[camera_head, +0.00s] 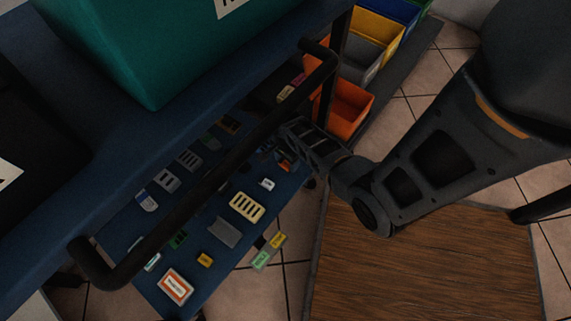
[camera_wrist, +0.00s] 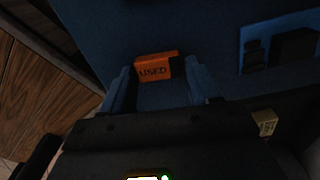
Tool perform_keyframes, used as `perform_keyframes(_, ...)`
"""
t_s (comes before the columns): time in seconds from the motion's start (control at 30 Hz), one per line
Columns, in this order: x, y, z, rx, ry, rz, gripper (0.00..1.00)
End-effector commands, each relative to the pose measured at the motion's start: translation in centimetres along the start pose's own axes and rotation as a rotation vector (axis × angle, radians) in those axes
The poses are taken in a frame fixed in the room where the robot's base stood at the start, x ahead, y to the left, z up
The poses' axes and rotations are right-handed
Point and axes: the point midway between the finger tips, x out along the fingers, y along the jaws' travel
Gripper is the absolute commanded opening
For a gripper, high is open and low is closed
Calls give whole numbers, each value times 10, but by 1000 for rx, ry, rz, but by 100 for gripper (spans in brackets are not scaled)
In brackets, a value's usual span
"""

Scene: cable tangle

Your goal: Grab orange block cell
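The orange block cell (camera_wrist: 158,66), marked "USED", lies on a dark blue surface in the wrist view. It sits at the far end of my gripper (camera_wrist: 161,84), roughly between the two fingertips. The fingers are apart, one on each side of the block, and do not appear closed on it. In the head view a small orange block (camera_head: 285,165) shows under the end of my arm, partly hidden by my gripper (camera_head: 281,150).
A black cart handle (camera_head: 215,165) crosses above the blue lower shelf (camera_head: 150,285), which holds several small blocks. An orange bin (camera_head: 347,108) stands close beyond my gripper. A wooden surface (camera_head: 420,270) lies at right. A pale block (camera_wrist: 265,122) shows right of my gripper.

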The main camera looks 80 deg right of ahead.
Motion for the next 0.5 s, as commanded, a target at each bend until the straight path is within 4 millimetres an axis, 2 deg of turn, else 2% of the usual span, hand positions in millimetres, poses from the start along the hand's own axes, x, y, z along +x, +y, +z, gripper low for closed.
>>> perform_keyframes(0.07,0,0,0,0,0,0,52)
perform_keyframes(0.37,0,0,0,0,0,0,24)
perform_keyframes(0.5,0,0,0,0,0,0,23)
